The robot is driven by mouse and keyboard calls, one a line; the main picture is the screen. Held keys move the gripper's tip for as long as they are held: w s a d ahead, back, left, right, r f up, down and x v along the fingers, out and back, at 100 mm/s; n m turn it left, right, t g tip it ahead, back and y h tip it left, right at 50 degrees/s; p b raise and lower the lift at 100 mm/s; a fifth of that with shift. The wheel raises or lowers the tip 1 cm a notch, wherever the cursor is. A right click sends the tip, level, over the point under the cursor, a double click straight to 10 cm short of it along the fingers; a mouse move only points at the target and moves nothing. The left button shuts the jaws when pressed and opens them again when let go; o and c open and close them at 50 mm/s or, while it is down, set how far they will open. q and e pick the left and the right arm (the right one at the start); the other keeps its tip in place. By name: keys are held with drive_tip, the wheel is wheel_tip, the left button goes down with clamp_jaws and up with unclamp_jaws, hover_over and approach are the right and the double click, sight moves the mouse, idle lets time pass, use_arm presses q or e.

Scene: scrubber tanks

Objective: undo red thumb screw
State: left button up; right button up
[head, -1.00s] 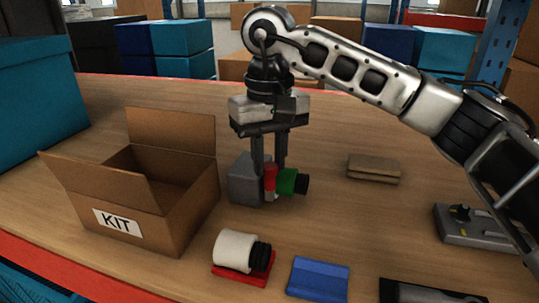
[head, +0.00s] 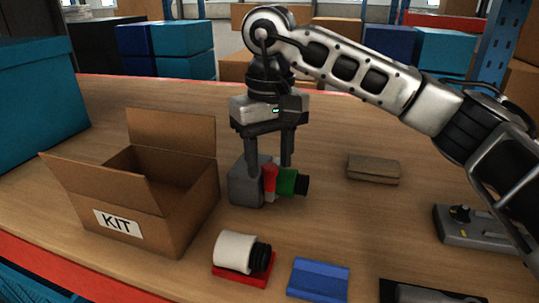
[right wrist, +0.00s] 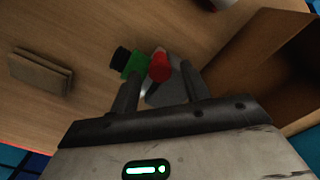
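The red thumb screw (head: 270,180) stands at the right side of a grey block (head: 243,186), beside a green part (head: 287,182) with a black end. My right gripper (head: 268,160) points down just above the screw, its fingers spread apart with a gap on both sides. In the right wrist view, the red screw (right wrist: 160,66) shows between the open fingertips (right wrist: 160,84), and the green part (right wrist: 132,65) lies to its left. The grey block is partly hidden by a finger there. My left gripper is not in view.
An open cardboard box marked KIT (head: 160,228) stands at the left. In front are a white roll on a red base (head: 238,253) and a blue tray (head: 318,278). A brown block (head: 373,169) and a grey device (head: 478,230) lie to the right.

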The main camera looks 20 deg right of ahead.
sight(270, 166)
use_arm(q)
drive_tip(key=p, duration=0.2)
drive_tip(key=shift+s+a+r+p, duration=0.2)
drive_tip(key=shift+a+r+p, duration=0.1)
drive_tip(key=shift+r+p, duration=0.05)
use_arm(e)
wheel_tip(270, 166, up, 16)
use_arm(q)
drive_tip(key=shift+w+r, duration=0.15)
